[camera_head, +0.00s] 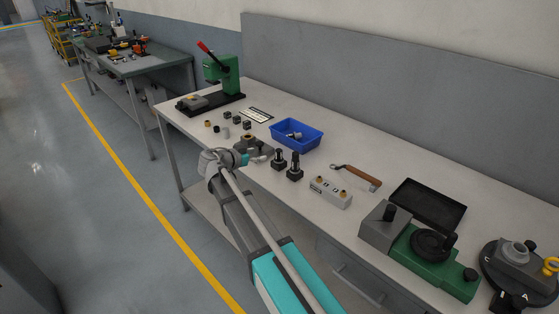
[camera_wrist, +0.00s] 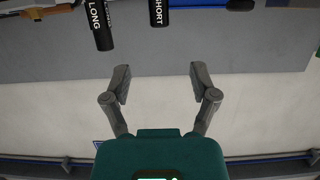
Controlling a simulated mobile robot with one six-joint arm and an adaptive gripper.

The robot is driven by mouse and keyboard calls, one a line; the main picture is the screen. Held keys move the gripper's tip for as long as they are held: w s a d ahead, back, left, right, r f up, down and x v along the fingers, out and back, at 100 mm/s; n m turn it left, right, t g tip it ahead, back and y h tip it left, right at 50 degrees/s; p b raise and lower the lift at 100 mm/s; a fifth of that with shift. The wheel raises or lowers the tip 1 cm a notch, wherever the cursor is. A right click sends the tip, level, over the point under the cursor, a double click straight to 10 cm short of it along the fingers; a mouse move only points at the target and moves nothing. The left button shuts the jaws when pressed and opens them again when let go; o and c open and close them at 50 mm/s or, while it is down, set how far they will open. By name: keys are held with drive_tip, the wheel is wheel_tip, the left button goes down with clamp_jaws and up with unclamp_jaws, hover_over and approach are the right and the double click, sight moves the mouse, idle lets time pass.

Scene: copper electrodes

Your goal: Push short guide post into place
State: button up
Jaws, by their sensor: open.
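The short guide post (camera_wrist: 160,12), a black cylinder marked SHORT, shows at the top of the wrist view, cut off by the frame edge. Left of it is a similar post marked LONG (camera_wrist: 99,25). In the head view two black posts on square dark bases, one at left (camera_head: 279,158) and one at right (camera_head: 295,166), stand on the bench. Their labels are too small to read there. My gripper (camera_wrist: 159,82) is open and empty, with the posts beyond its fingertips and not between them. In the head view it is beside the posts, on their left (camera_head: 263,154).
A grey fixture with a brass ring (camera_head: 247,137) stands close behind my gripper. A blue bin (camera_head: 297,134) is behind the posts. A green press (camera_head: 224,76) stands at the far left.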

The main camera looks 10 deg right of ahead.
sight(279, 150)
drive_tip(key=shift+b+x, duration=0.75)
drive_tip(key=shift+x, duration=2.4)
drive_tip(key=shift+b+x, duration=0.8)
drive_tip(key=shift+x, duration=1.75)
drive_tip(key=shift+f, duration=0.1)
drive_tip(key=shift+c, duration=0.3)
clamp_jaws()
